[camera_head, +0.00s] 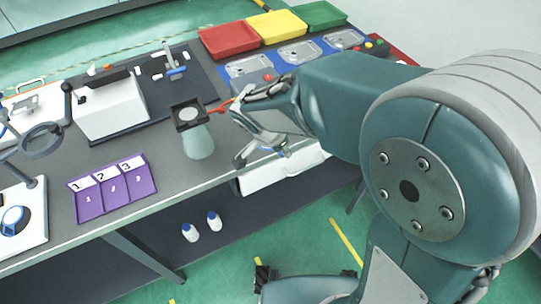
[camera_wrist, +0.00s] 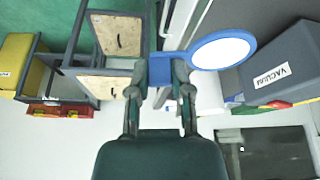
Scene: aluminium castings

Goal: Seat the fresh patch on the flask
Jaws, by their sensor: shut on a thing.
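A pale, translucent flask (camera_head: 200,145) stands on the bench near its front edge. A dark square piece with a round light centre (camera_head: 188,114) shows at its top; I cannot tell whether they touch. A thin orange-red piece (camera_head: 219,107) runs from there toward my gripper (camera_head: 238,132), which is right of the flask. In the wrist view my gripper (camera_wrist: 161,78) has its fingers against a blue piece (camera_wrist: 160,70). A white disc in a blue rim (camera_wrist: 221,51) shows beside it.
A purple three-part tray (camera_head: 115,204) lies left of the flask. A white device (camera_head: 108,107) stands behind it. Red (camera_head: 228,40), yellow (camera_head: 277,26) and green (camera_head: 320,16) bins line the back. A grey box marked VACUUM (camera_wrist: 280,68) is in the wrist view.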

